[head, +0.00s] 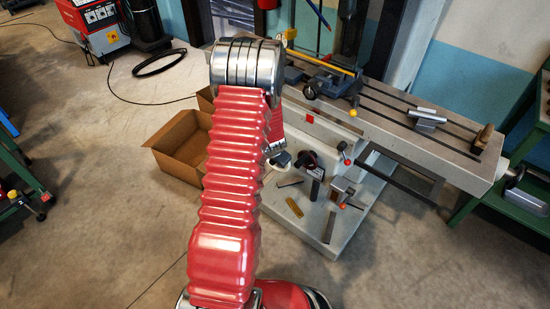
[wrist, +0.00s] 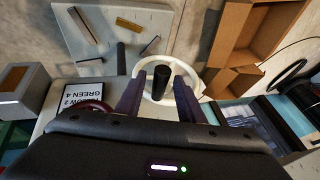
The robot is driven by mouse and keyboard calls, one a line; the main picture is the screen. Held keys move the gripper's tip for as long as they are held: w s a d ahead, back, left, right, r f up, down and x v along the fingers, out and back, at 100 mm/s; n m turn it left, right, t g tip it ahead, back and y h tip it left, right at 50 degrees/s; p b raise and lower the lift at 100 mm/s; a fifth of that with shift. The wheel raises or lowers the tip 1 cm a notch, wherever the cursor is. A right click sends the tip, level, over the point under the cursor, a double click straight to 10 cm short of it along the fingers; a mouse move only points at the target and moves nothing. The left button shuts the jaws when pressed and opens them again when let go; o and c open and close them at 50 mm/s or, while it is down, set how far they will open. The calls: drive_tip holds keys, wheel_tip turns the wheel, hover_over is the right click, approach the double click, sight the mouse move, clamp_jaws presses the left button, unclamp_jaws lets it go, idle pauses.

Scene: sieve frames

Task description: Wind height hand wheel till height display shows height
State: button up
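A pale hand wheel (wrist: 146,84) with a dark upright handle (wrist: 162,78) shows in the wrist view, just ahead of my gripper. My gripper (wrist: 160,90) is open. Its two dark fingers stand on either side of the handle, with gaps visible between handle and fingers. I cannot tell how deep the handle sits between them. A white card (wrist: 83,96) with upside-down lettering, partly legible as "GREEN 4", is left of the wheel. I cannot make out a height reading. In the head view my red arm hides most of the gripper and wheel.
A milling machine table (head: 458,150) runs across the upper right. Its grey base (head: 330,232) carries several small parts. An open cardboard box (head: 178,150) stands left of my arm, also in the wrist view (wrist: 235,45). A dark red wheel (wrist: 97,105) is beside the card.

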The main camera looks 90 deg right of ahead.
drive_tip(key=shift+o, duration=0.2)
drive_tip(key=shift+r, duration=0.1)
drive_tip(key=shift+a+r, duration=0.1)
drive_tip(key=shift+r, duration=0.35)
drive_tip(key=v, duration=0.6)
drive_tip(key=shift+a, duration=0.2)
drive_tip(key=shift+r, duration=0.1)
drive_tip(key=shift+w, duration=0.1)
idle(0.4)
